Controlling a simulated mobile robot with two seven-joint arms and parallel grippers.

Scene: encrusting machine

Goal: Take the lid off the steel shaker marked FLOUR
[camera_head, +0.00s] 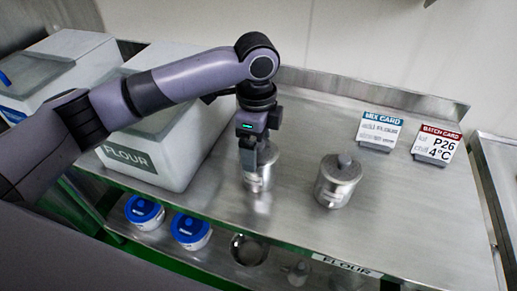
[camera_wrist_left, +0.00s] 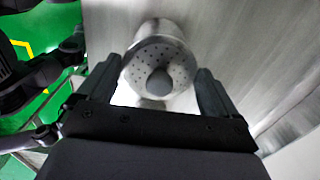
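Two steel shakers stand on the steel table. One shaker (camera_head: 258,181) is under my left gripper (camera_head: 257,168), which partly hides it. The other shaker (camera_head: 338,184) stands to its right, upright, with a grey knob on its lid. I cannot read a marking on either body. In the left wrist view, a perforated lid (camera_wrist_left: 151,57) with a dark grey round knob (camera_wrist_left: 160,81) shows between the fingers of my left gripper (camera_wrist_left: 160,78). The fingers are apart, pointing down, with visible gaps to the knob. My right gripper is not identifiable.
A FLOUR label (camera_head: 347,265) is on the table's front edge. A white bin marked FLOUR (camera_head: 190,160) stands left of the shakers. A mix card (camera_head: 379,131) and a batch card (camera_head: 436,146) stand at back right. Blue-lidded tubs (camera_head: 191,232) sit on the lower shelf.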

